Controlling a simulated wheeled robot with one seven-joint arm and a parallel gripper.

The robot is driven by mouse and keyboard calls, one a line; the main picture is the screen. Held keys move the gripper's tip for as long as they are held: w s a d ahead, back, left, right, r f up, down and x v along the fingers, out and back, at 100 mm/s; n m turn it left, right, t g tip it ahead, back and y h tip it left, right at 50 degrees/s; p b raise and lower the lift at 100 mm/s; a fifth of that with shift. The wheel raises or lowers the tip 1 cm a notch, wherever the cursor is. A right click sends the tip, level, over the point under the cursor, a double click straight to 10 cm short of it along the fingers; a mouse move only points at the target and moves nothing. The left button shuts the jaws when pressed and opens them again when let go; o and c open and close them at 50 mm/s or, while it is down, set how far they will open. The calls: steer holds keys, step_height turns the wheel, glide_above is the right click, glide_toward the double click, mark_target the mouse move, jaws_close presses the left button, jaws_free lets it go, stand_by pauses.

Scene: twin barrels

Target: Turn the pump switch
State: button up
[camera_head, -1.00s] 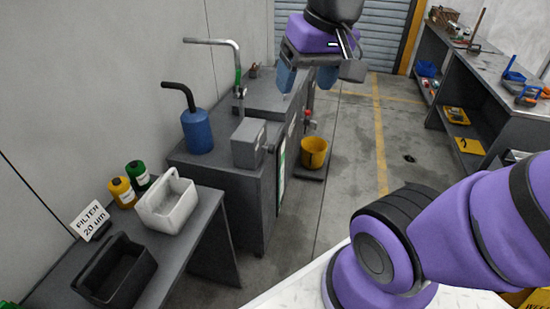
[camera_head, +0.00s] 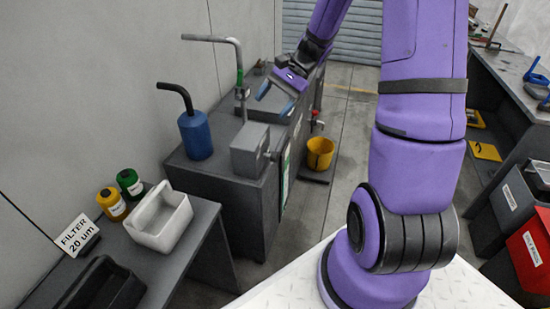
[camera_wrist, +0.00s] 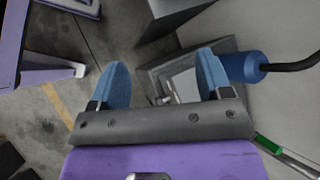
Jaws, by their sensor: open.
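The likely pump switch is a small knob or lever (camera_head: 269,155) on the side of a grey box (camera_head: 247,150) on top of the dark cabinet. My gripper (camera_head: 275,98) is open and empty, above the cabinet top, behind and above the grey box in the head view. Its two blue fingers point down and toward the left. In the wrist view the fingers (camera_wrist: 162,58) are spread apart. A grey box shape (camera_wrist: 150,88) lies below and between them, partly hidden by the gripper body. I cannot make out the switch's position.
A bent metal pipe (camera_head: 239,72) rises behind the grey box. A blue canister (camera_head: 195,134) stands left of it. A yellow bucket (camera_head: 320,153) stands right of the cabinet (camera_head: 225,192). A lower bench holds a white bin (camera_head: 160,222) and bottles.

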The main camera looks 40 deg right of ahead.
steer(key=w+d+f+m+t+y, duration=0.25)
steer(key=d+f+m, duration=0.2)
steer(key=f, duration=0.35)
steer(key=w+d+f+m+t+y, duration=0.25)
steer(key=d+f+m, duration=0.2)
steer(key=f, duration=0.45)
steer(key=m+t+h, duration=0.3)
steer(key=m+t, duration=0.6)
glide_toward(277, 158)
steer(key=w, duration=0.1)
steer(key=x, duration=1)
steer(key=shift+f, duration=0.15)
steer(key=shift+a, duration=0.1)
steer(key=c, duration=0.9)
